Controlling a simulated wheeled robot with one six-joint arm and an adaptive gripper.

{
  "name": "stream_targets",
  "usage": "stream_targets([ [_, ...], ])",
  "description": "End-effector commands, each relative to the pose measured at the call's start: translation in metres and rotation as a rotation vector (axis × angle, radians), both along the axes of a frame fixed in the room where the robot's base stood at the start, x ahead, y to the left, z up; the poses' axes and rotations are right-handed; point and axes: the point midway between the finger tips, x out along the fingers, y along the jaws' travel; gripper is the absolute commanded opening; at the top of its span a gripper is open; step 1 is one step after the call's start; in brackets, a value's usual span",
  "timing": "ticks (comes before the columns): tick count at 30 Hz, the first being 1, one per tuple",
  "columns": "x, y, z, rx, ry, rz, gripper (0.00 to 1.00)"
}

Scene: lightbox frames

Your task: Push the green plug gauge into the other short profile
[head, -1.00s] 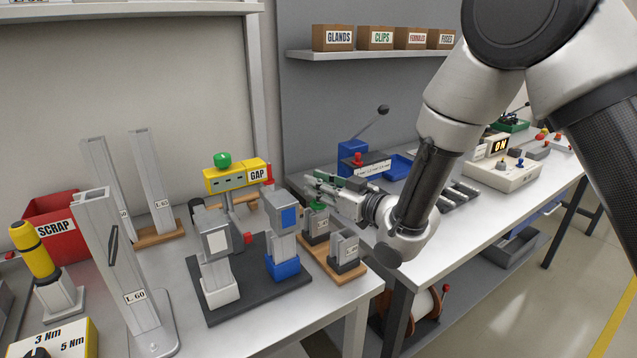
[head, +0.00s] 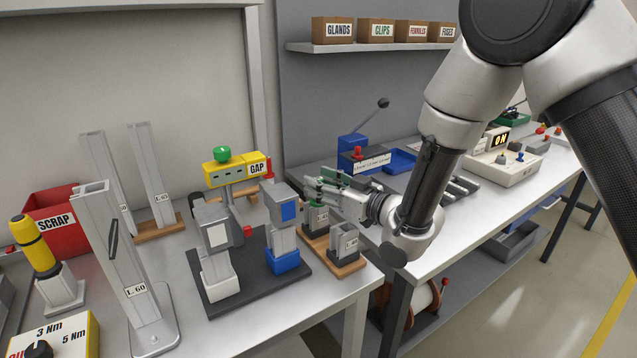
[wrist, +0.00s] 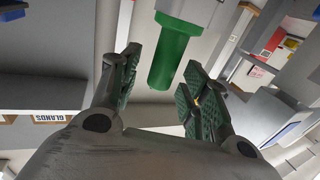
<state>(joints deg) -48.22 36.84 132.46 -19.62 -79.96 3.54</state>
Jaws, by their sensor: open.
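The green plug gauge (wrist: 174,54) is a green cylinder with a wider collar. In the wrist view its collar meets the end of a pale grey short profile (wrist: 192,10). My gripper (wrist: 158,76) is open, with one finger on each side of the plug's handle; a gap shows on both sides. In the head view my gripper (head: 312,190) is at the rear short profile (head: 318,218), and its fingers largely hide the plug. The other short profile (head: 345,241) stands upright in front of it on the same wooden base (head: 346,270), with its top open.
A dark fixture plate (head: 240,298) with two grey-headed posts stands left of the wooden base. The yellow GAP gauge (head: 237,172) is behind it. A tall L.60 profile (head: 122,260) stands further left. The bench edge is close in front of the base.

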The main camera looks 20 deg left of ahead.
Motion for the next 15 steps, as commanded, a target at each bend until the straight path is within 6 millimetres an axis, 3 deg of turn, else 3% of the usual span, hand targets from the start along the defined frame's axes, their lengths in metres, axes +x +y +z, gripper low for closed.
stream_targets([
  [9,-0.02,-0.05,-0.001,-0.001,0.002,-0.002,0.46],
  [15,-0.024,-0.059,0.0,-0.001,0.0,-0.001,0.46],
])
